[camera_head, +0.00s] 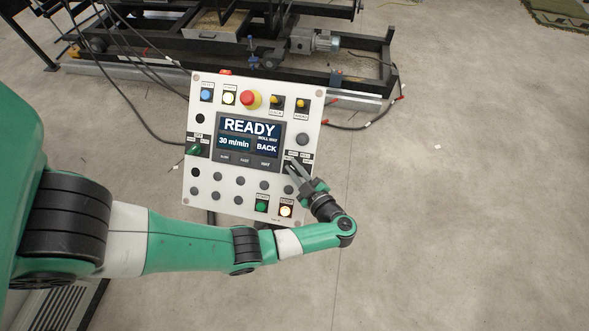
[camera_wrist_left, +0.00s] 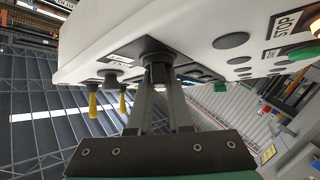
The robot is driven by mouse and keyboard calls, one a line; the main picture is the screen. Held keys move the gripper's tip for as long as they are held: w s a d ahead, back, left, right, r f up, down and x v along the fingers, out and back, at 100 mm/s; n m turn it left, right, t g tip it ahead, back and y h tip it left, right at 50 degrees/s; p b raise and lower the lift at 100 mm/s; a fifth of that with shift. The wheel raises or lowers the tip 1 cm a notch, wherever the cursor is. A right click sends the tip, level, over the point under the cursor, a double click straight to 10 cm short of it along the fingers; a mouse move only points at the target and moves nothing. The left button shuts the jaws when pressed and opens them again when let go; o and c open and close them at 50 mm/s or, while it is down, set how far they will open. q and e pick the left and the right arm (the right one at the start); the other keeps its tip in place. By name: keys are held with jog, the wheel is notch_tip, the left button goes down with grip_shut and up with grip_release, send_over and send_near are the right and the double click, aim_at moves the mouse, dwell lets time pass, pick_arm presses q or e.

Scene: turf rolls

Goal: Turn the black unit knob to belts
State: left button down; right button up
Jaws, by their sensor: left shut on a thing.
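The white control panel (camera_head: 230,185) stands upright in front of me, its screen (camera_head: 248,138) reading READY, 30 m/min and BACK. The black unit knob (camera_wrist_left: 157,58) sits on a black label plate (camera_head: 299,155) at the panel's right side. My left gripper (camera_head: 291,169) reaches it from below right and is shut on the knob; in the wrist view its two fingers (camera_wrist_left: 158,80) close around it. The fingers mostly hide the knob in the head view, and I cannot read which position it points to. My right gripper is not in view.
A green knob (camera_head: 195,149) is at the panel's left. A red emergency button (camera_head: 250,99) and yellow-handled switches (camera_head: 302,104) line the top, with a green button (camera_head: 261,205) and a lit button (camera_head: 285,210) below. A machine frame (camera_head: 350,77) stands behind. The floor to the right is clear.

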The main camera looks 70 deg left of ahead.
pick_arm(q)
jog(key=shift+f+n+g+h, duration=0.3)
jog(key=shift+n+g, duration=0.1)
jog(key=shift+n, duration=0.1)
jog(key=c, duration=0.8)
grip_release()
jog(key=shift+w, duration=0.1)
jog(key=shift+c, duration=0.2)
jog(key=shift+r, duration=0.1)
